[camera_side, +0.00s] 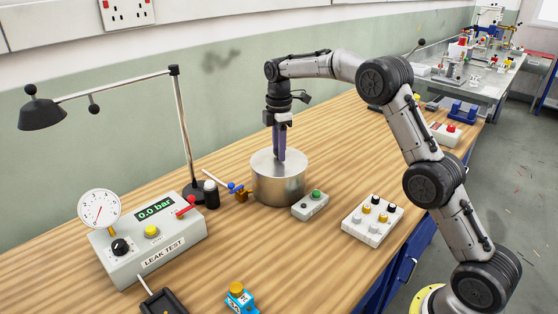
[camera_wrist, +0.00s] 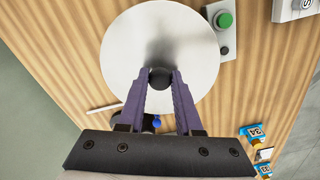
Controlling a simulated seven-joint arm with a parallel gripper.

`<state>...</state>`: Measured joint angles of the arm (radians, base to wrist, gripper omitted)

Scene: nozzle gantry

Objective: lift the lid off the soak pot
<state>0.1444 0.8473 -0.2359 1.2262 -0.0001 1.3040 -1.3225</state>
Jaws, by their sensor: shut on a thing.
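The soak pot (camera_side: 278,188) is a shiny metal cylinder standing on the wooden bench in the side view. Its flat round lid (camera_side: 262,162) looks seated on top; I see no gap under it. My gripper (camera_side: 280,157) points straight down over the lid. Its purple fingers (camera_wrist: 159,80) are shut on the knob, one on each side.
A small box with a green button (camera_side: 310,205) stands close to the pot's right. A valve with a blue handle (camera_side: 237,190) and a lamp base (camera_side: 194,190) are at its left. A leak tester (camera_side: 150,250) stands front left, and a white button box (camera_side: 372,219) right.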

